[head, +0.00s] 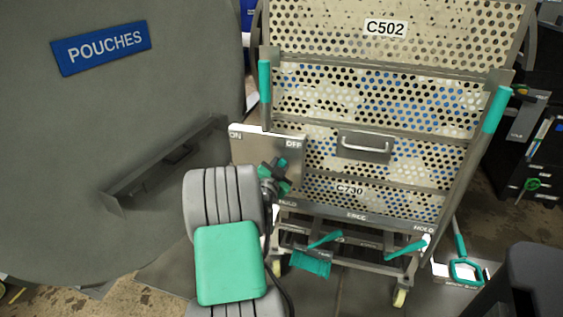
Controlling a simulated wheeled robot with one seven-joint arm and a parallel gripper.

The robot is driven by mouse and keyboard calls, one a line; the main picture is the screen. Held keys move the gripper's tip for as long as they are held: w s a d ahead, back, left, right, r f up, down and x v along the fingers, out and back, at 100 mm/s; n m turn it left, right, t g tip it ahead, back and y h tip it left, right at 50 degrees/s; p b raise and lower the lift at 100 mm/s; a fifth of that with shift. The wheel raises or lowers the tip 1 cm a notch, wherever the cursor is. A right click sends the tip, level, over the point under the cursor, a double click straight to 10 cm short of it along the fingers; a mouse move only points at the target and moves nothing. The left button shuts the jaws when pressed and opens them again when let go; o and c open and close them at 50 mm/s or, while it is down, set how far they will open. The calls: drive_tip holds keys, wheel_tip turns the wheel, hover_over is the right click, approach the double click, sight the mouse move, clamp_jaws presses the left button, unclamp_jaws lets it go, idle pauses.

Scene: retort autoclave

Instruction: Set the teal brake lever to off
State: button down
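A grey plate (255,147) marked ON at its left and OFF at its right stands at the front left of the perforated cart. My gripper (279,174), dark with teal parts, is in front of the plate's lower right, below the OFF mark. My arm covers the plate's lower left. Teal shows at the gripper, but I cannot tell whether any of it is the brake lever. An upright teal grip (265,82) stands above the plate's ON side. The fingertips are too small and overlapped to show whether they are open or shut.
The cart (400,150) has a right teal grip (497,110), a metal handle (366,145) and teal pedals (325,240) (408,248) below HOLD and FREE marks. A large grey round door (90,130) labelled POUCHES fills the left. A teal-handled tool (465,271) is at the lower right.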

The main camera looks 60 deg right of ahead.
drive_tip(key=shift+s+f+m+b, duration=0.25)
drive_tip(key=shift+f+m+b, duration=0.25)
drive_tip(key=shift+b, duration=0.6)
drive_tip(key=shift+s+b, duration=0.1)
drive_tip(key=shift+b, duration=0.25)
drive_tip(key=shift+r, duration=0.1)
drive_tip(key=c, duration=1.5)
unclamp_jaws()
drive_tip(key=a, duration=0.2)
drive_tip(key=s+a, duration=0.1)
drive_tip(key=a, duration=0.4)
drive_tip(key=shift+s+a, duration=0.15)
drive_tip(key=shift+a, duration=0.2)
